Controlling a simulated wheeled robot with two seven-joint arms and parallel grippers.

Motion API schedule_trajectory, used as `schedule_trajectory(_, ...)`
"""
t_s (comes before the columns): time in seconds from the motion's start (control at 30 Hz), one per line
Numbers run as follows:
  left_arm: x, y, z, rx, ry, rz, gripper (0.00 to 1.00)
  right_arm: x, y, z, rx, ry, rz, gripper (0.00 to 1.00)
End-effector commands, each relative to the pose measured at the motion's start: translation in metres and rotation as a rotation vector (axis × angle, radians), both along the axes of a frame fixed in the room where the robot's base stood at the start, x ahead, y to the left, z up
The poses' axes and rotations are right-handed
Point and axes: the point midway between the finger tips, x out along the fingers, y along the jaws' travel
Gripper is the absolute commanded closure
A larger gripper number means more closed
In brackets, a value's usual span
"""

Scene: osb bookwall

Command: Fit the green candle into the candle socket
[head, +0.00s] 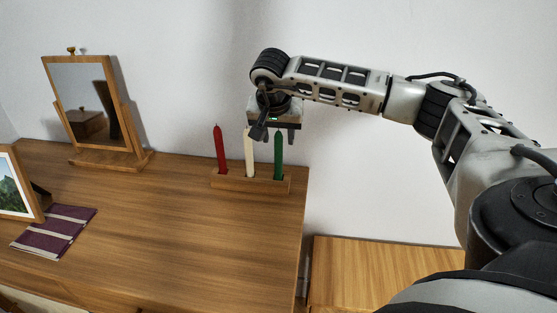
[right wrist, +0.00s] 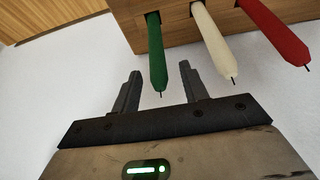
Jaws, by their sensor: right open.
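The green candle (head: 278,155) stands upright in the right-hand position of a wooden candle holder (head: 231,180), beside a white candle (head: 249,152) and a red candle (head: 220,149). My right gripper (head: 277,138) is above the holder, near the green candle's tip. In the right wrist view the right gripper (right wrist: 160,82) is open and empty, with the green candle's wick end roughly between its fingers. My left gripper is not in view.
The holder stands on a wooden desk (head: 170,230) near its back right corner. A standing mirror (head: 85,100), a picture frame (head: 20,190) and a striped purple cloth (head: 55,230) are at the left. The desk's middle is clear. A lower wooden surface (head: 380,275) lies to the right.

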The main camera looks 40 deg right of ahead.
Motion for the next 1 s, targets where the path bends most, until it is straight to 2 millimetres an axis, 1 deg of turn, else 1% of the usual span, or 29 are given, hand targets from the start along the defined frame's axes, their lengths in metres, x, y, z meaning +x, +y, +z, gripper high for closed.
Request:
schedule_trajectory(0.03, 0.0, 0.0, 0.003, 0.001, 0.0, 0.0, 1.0, -0.001, -0.002, -0.008, -0.001, 0.006, -0.002, 0.56)
schedule_trajectory(0.1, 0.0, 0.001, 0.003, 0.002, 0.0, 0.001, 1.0, 0.0, -0.004, -0.019, 0.0, 0.005, -0.003, 0.56)
schedule_trajectory(0.2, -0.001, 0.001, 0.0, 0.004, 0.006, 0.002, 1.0, 0.004, -0.008, -0.03, 0.0, 0.003, -0.003, 0.56)
schedule_trajectory(0.33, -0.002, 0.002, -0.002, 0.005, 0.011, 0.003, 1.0, 0.006, -0.009, -0.035, 0.0, 0.001, -0.001, 0.56)
schedule_trajectory(0.5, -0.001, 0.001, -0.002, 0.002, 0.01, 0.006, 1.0, 0.006, -0.009, -0.035, 0.0, 0.001, -0.001, 0.56)
schedule_trajectory(0.53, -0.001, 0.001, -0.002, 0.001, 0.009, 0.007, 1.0, 0.006, -0.009, -0.035, 0.0, 0.001, -0.001, 0.62)
schedule_trajectory(0.57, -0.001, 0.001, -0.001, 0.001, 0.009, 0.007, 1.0, 0.006, -0.009, -0.035, 0.0, 0.001, -0.001, 0.7)
schedule_trajectory(0.6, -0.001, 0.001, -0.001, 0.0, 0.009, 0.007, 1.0, 0.006, -0.009, -0.035, 0.0, 0.001, -0.001, 0.81)
schedule_trajectory(0.67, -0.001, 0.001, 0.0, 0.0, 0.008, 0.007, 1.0, 0.006, -0.009, -0.035, 0.0, 0.001, -0.001, 0.98)
schedule_trajectory(0.7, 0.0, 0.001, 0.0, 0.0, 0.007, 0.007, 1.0, 0.006, -0.009, -0.035, 0.0, 0.001, -0.001, 1.0)
schedule_trajectory(1.0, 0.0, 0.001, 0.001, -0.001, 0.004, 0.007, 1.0, 0.006, -0.009, -0.034, 0.0, -0.001, -0.002, 1.0)
